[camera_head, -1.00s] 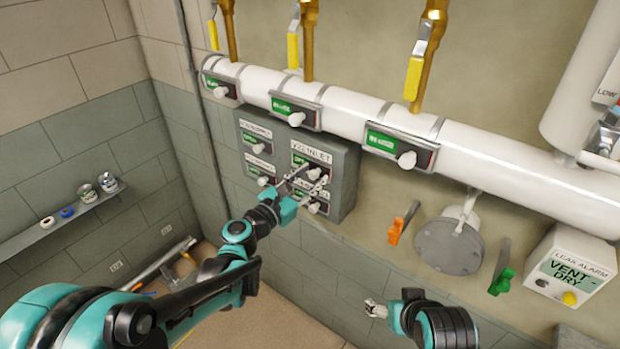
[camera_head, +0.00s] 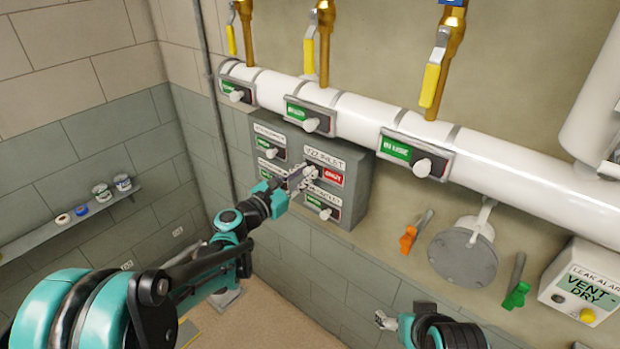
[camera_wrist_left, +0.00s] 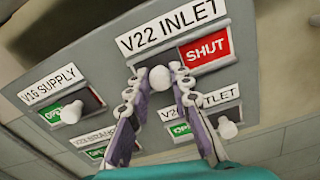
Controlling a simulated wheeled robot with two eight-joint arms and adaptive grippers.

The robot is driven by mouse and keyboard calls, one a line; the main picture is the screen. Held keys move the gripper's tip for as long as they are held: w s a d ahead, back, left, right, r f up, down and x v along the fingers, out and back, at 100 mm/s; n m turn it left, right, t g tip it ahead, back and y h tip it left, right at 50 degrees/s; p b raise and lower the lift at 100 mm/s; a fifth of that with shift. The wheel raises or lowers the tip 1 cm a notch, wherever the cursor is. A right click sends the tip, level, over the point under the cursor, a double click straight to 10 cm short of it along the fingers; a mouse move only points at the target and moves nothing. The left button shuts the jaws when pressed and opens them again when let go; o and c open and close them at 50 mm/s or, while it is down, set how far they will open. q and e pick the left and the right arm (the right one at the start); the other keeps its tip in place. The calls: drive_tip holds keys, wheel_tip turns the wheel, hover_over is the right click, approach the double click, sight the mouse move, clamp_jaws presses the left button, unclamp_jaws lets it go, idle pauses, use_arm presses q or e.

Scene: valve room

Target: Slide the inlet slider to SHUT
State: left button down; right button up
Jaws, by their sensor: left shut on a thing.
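The V22 INLET slider is on the grey valve box (camera_head: 360,182), at its upper right. Its white round knob (camera_wrist_left: 160,78) is at the left end of its slot, and the red SHUT panel (camera_wrist_left: 206,49) shows on the right. The red panel also shows in the head view (camera_head: 332,178). My left gripper (camera_head: 303,177) has its fingers on both sides of the knob and is shut on it. The fingers partly cover the slot's left end in the head view. My right gripper (camera_head: 384,320) is low at the bottom, away from the box; its fingers are too small to judge.
The V16 SUPPLY slider (camera_wrist_left: 71,112) and an OUTLET slider (camera_wrist_left: 227,129) are close by, both with green panels. A white pipe (camera_head: 355,122) with more sliders runs above the box. A grey shelf (camera_head: 60,225) is on the left wall.

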use_arm(q)
drive_tip(key=shift+w+a, duration=0.1)
drive_tip(key=shift+a, duration=0.05)
drive_tip(key=c, duration=1.6)
unclamp_jaws()
drive_tip(key=shift+o, duration=1.4)
drive_tip(key=shift+a, duration=0.1)
drive_tip(key=v, duration=1.2)
